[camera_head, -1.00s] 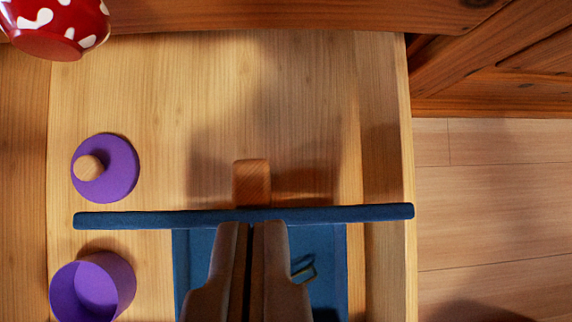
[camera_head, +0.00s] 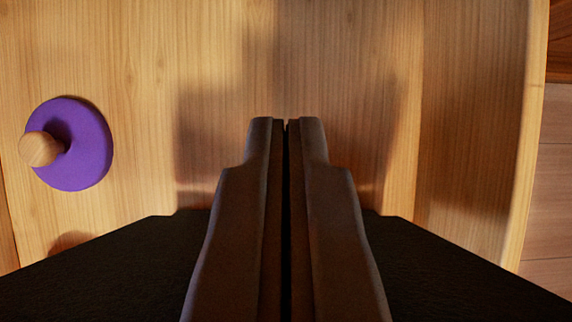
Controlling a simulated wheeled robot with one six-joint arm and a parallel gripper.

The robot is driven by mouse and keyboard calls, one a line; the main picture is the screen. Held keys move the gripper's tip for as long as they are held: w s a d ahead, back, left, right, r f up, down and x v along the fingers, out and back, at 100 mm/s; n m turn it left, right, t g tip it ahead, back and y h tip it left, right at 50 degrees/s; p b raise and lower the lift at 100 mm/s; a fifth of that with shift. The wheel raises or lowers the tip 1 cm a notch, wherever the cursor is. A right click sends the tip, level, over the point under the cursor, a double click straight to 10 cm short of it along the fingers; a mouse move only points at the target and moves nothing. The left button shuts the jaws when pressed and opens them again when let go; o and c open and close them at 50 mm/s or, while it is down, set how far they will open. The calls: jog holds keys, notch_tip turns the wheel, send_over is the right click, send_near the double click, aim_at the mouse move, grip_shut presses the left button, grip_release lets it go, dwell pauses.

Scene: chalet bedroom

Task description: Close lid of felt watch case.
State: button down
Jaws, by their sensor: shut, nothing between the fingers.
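The blue case body and the wooden tab are not visible now.
A purple round lid with a wooden knob (camera_head: 88,150) lies on the wooden top (camera_head: 200,90) at left. The wood ahead is clear. The top's right edge (camera_head: 528,150) drops to the plank floor (camera_head: 555,200).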

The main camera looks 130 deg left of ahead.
jog(key=shift+w+d+f, duration=0.1)
jog(key=shift+f, duration=0.1)
dwell(0.5)
jog(key=shift+s+a+r+t+h, duration=0.25)
jog(key=shift+s+a+t+h, duration=0.15)
jog(key=shift+s+a+h, duration=0.15)
jog(key=shift+s+a+r+t+h, duration=0.25)
jog(key=shift+s+a+t+h, duration=0.15)
jog(key=shift+a+h, duration=0.2)
jog(key=shift+s+a+r, duration=0.15)
jog(key=shift+a, duration=0.1)
jog(key=shift+s+a+r, duration=0.1)
jog(key=shift+s+a, duration=0.3)
jog(key=shift+a, duration=0.05)
jog(key=s+a+f, duration=0.1)
jog(key=s+a, duration=0.1)
jog(key=s+a+f, duration=0.1)
jog(key=s+a, duration=0.1)
jog(key=a, duration=0.1)
jog(key=s+a+f, duration=0.1)
jog(key=s+a, duration=0.1)
jog(key=shift+a, duration=0.35)
jog(key=shift+s+a+f, duration=0.3)
jog(key=shift+a+f, duration=0.1)
jog(key=shift+f, duration=0.2)
jog(key=shift+s+a+f, duration=0.3)
jog(key=shift+a+f, duration=0.1)
jog(key=shift+f, duration=0.2)
jog(key=shift+s+f, duration=0.1)
jog(key=shift+a, duration=0.1)
